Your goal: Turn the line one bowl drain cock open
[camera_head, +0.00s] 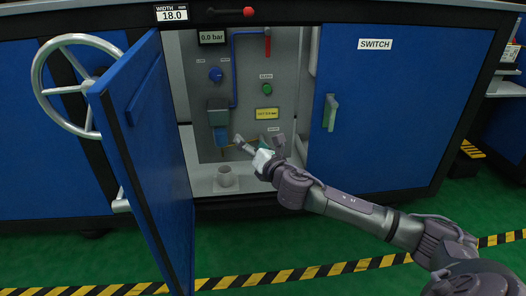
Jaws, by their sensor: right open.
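A grey unit with a blue bowl (221,136) hangs on the panel inside the open cabinet. A small yellowish piece (227,147) shows at the bowl's lower right; it may be the drain cock, but it is too small to tell its turn position. My right gripper (259,142) reaches in from the lower right, its fingers spread and empty. Its left finger is close to the yellowish piece in the picture; I cannot tell whether they touch. The gripper hides part of the lower panel. My left gripper is not in view.
The blue door (150,140) stands open at the left, beside a handwheel (61,88). A grey cup (225,177) stands on the cabinet floor below the bowl. The panel holds a blue knob (215,75), green button (267,89) and yellow label (267,114).

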